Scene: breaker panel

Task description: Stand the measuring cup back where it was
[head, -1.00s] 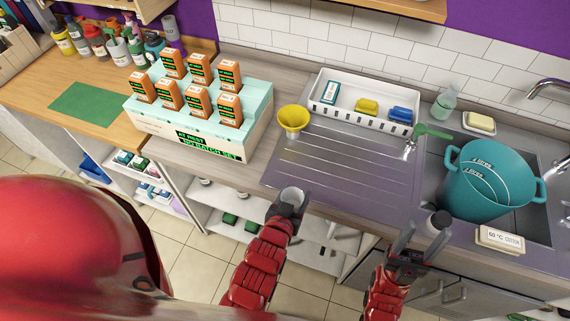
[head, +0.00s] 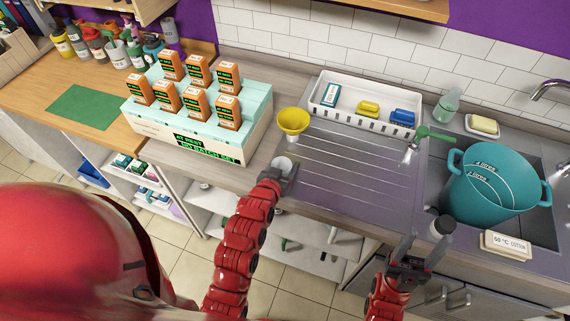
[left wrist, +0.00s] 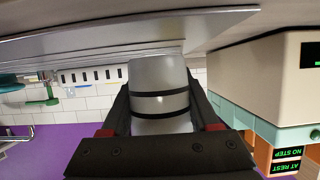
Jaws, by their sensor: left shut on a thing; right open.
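The measuring cup (head: 283,163), pale grey, is in my left gripper (head: 281,171) by the left front corner of the ribbed drainer, just in front of the yellow funnel. In the left wrist view, which is upside down, the cup (left wrist: 158,85) shows two dark bands and sits between both fingers of the left gripper (left wrist: 160,108). Its end is close to the worktop; I cannot tell whether it touches.
The yellow funnel (head: 293,122) stands behind the cup. The box with orange packs (head: 190,150) is to the left. The drainer (head: 345,170) is clear.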

